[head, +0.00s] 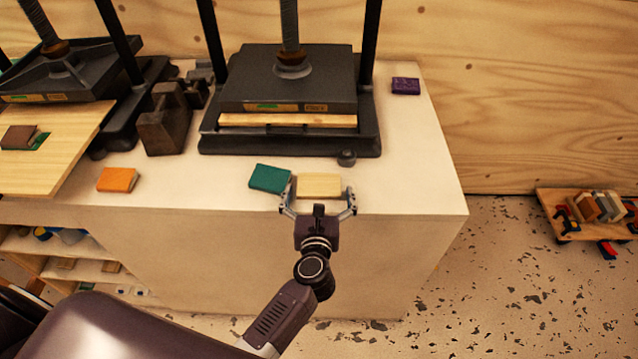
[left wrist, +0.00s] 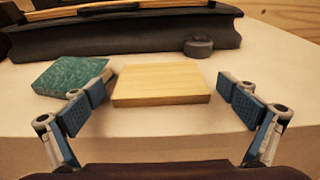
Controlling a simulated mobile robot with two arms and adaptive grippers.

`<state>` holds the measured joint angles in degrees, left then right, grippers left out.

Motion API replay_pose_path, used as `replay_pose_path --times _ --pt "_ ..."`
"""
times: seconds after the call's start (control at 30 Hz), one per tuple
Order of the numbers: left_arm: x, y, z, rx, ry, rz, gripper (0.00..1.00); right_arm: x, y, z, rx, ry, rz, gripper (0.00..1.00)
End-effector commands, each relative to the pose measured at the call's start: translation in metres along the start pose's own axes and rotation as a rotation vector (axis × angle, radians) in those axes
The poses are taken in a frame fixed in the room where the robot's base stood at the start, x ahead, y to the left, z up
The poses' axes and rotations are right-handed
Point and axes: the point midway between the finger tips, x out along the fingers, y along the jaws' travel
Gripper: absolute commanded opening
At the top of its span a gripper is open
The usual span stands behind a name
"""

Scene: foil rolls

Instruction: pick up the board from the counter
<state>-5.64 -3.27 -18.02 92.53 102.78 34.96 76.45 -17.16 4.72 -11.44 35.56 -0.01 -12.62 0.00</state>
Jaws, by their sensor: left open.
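The board (head: 319,186) is a small pale wooden block lying flat near the front edge of the white counter (head: 215,184). It also shows in the left wrist view (left wrist: 161,82), in the middle between the fingers. My left gripper (head: 318,204) is open in front of the board, with its fingertips near the board's left and right sides. In the left wrist view the open gripper (left wrist: 161,112) has a gap on each side of the board. My right gripper is not in view.
A teal block (head: 270,178) lies close to the board's left, by my left finger. An orange block (head: 117,180) lies farther left and a purple block (head: 405,86) at the back right. A black press (head: 290,85) stands behind. The counter right of the board is clear.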

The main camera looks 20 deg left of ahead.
Motion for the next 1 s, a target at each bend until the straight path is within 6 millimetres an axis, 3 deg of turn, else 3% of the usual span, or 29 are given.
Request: replay_pose_path --times 0.2,0.6,1.0 --pt "0.0002 -0.0001 -0.0003 0.000 0.000 0.000 0.98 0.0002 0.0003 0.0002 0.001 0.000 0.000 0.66" --pt "-0.0001 -0.0003 -0.0002 0.000 0.000 -0.001 0.54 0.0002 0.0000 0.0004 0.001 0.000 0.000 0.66" --pt "-0.0019 -0.0006 0.0092 -0.003 -0.001 -0.001 0.54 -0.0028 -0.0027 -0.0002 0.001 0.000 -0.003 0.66"
